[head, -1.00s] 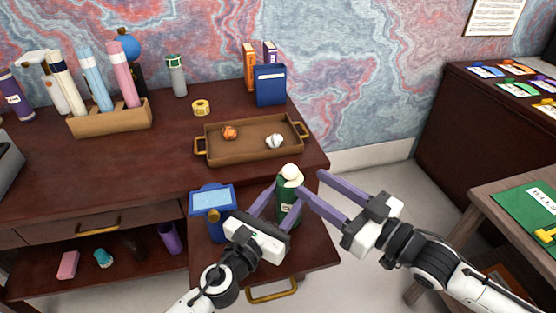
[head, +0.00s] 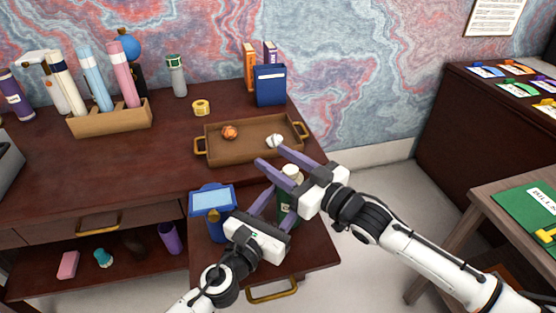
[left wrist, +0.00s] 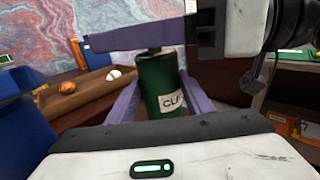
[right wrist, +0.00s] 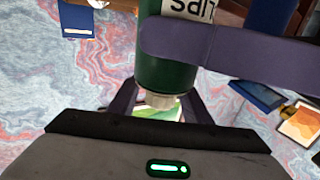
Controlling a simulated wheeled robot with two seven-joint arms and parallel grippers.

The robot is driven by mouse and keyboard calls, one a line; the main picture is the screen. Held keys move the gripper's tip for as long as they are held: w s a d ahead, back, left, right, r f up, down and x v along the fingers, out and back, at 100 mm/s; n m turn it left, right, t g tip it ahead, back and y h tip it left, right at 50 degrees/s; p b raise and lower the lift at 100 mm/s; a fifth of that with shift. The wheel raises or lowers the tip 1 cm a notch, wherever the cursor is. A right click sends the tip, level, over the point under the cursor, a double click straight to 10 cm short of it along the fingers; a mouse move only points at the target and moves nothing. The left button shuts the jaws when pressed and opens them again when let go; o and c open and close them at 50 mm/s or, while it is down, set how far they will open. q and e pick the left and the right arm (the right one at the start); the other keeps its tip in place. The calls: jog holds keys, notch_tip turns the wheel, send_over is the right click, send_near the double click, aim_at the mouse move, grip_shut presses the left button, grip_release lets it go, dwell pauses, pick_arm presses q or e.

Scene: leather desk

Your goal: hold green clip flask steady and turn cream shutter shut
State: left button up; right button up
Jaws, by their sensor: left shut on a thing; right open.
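The green clip flask (head: 284,206) stands upright above the open drawer at the desk's front right. My left gripper (head: 279,195) is shut around its body; the left wrist view shows a finger on each side of the flask (left wrist: 160,82) and part of its pale label. The cream shutter (head: 291,171) tops the flask and shows pale in the right wrist view (right wrist: 160,100). My right gripper (head: 270,157) is open, its fingers reaching across the flask's top with the shutter showing between them. I cannot tell whether they touch it. A right finger hides the shutter in the left wrist view.
A blue container (head: 213,201) stands just left of the flask. Behind is a brown tray (head: 245,153) holding orange and white crumpled pieces. Blue and orange books stand at the back. The open floor lies to the right, before a side table (head: 480,200).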

jog(key=c, duration=1)
jog(key=m+t+h, duration=0.3)
jog(key=shift+w+d+r+h, duration=0.15)
jog(key=shift+w+d+h, duration=0.15)
jog(key=shift+h, duration=0.1)
jog(key=shift+c, duration=0.2)
jog(key=o, duration=1)
jog(key=shift+o, duration=0.2)
jog(key=shift+d, duration=0.1)
